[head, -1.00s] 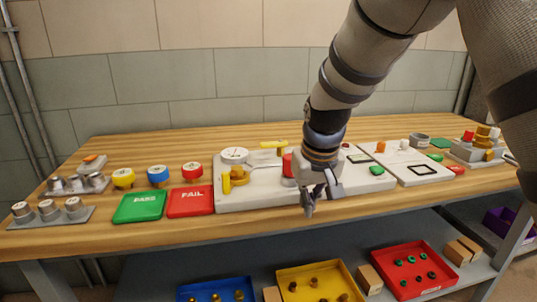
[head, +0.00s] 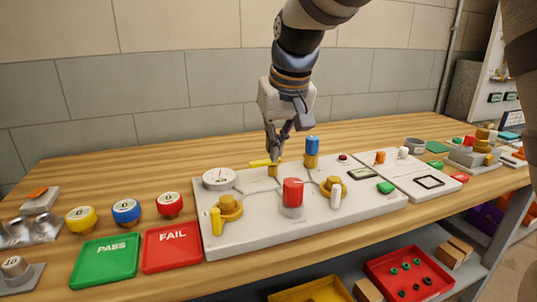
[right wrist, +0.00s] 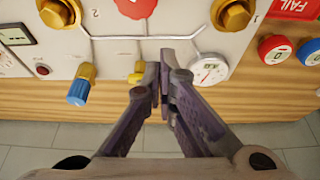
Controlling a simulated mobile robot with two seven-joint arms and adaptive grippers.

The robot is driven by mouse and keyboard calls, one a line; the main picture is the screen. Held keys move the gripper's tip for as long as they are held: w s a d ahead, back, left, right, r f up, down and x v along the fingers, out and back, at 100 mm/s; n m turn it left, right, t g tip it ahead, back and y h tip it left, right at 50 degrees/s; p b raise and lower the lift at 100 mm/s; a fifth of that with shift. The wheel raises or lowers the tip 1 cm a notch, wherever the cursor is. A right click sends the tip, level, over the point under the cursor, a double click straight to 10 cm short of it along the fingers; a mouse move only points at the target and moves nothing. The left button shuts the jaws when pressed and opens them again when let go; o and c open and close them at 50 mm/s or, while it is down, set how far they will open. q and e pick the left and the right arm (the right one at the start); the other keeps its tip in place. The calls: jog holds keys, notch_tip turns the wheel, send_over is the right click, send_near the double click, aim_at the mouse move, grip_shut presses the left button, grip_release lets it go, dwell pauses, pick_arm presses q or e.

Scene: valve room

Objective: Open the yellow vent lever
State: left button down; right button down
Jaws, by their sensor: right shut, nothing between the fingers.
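A small yellow lever on a brass stem (head: 265,163) stands at the back edge of the white valve panel (head: 250,238). It points left in the head view. In the right wrist view the yellow lever (right wrist: 137,76) is partly hidden by my fingers. My right gripper (head: 274,154) is shut and empty, pointing down at this lever; I cannot tell whether it touches it. It also fills the right wrist view (right wrist: 161,75). A second yellow lever (head: 216,221) hangs from a brass valve at the panel's front left. My left gripper is not in view.
Close by are a blue-capped brass valve (head: 312,146), a round gauge (head: 218,178), a red knob (head: 292,193) and a white-handled valve (head: 335,194). Green PASS (head: 106,259) and red FAIL (head: 172,247) pads lie to the left. Bare wood lies behind the panel.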

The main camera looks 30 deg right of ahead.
aim_at(265, 162)
jog(key=x, duration=0.9)
jog(key=shift+w, duration=0.15)
jog(key=w, duration=0.3)
jog(key=shift+w+d, duration=0.15)
jog(key=shift+d, duration=0.25)
jog(key=shift+w+r, duration=0.15)
